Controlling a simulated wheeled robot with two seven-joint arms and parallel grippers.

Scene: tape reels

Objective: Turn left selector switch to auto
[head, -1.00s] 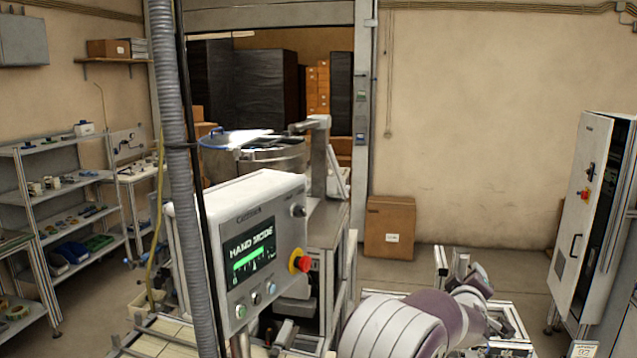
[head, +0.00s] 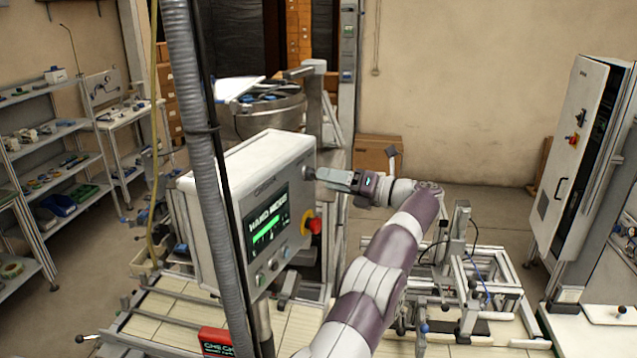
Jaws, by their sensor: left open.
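A light grey control box (head: 215,205) stands left of centre with its panel facing right. Its screen (head: 266,222) reads "HAND MODE" with a green bar. A selector switch (head: 308,173) is at the panel's upper right, largely covered by my gripper, so its pointer direction cannot be read. My left gripper (head: 320,175) is open, reaching in from the right, its fingertips at the switch. I cannot tell whether they touch it. Below is a red emergency stop button (head: 314,226) on a yellow base. My right gripper is not in view.
A ribbed grey hose (head: 190,130) hangs in front of the box's left side. Small buttons (head: 261,279) line the panel's lower edge. A red sign (head: 215,341) stands below. A metal drum (head: 270,112) is behind the box. A white cabinet (head: 575,170) stands right.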

